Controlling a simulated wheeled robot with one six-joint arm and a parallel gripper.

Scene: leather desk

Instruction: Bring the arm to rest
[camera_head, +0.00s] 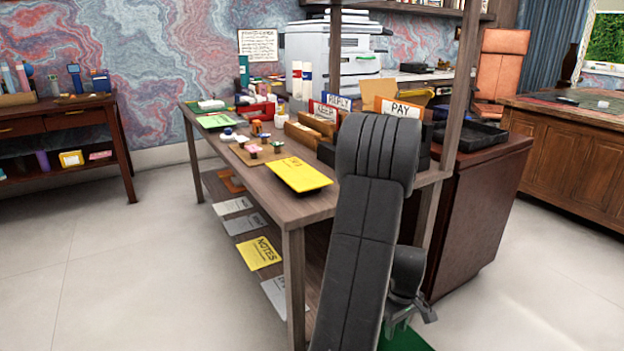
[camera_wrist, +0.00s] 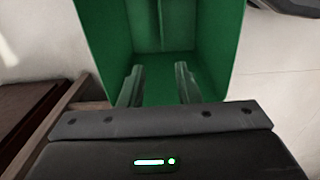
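My arm (camera_head: 365,220) stands folded in front of the wooden desk in the head view, its upper link reaching above the desktop and its wrist end low at the right. In the wrist view my gripper (camera_wrist: 157,85) is open, with its two fingers apart and nothing between them. The fingers point towards a green open box (camera_wrist: 162,72), whose inside looks empty. Part of something green (camera_head: 405,340) also shows on the floor below my wrist in the head view. My fingertips cannot be made out in the head view.
A brown cabinet (camera_head: 478,215) stands close right of my arm. The floor (camera_head: 150,260) at left is clear.

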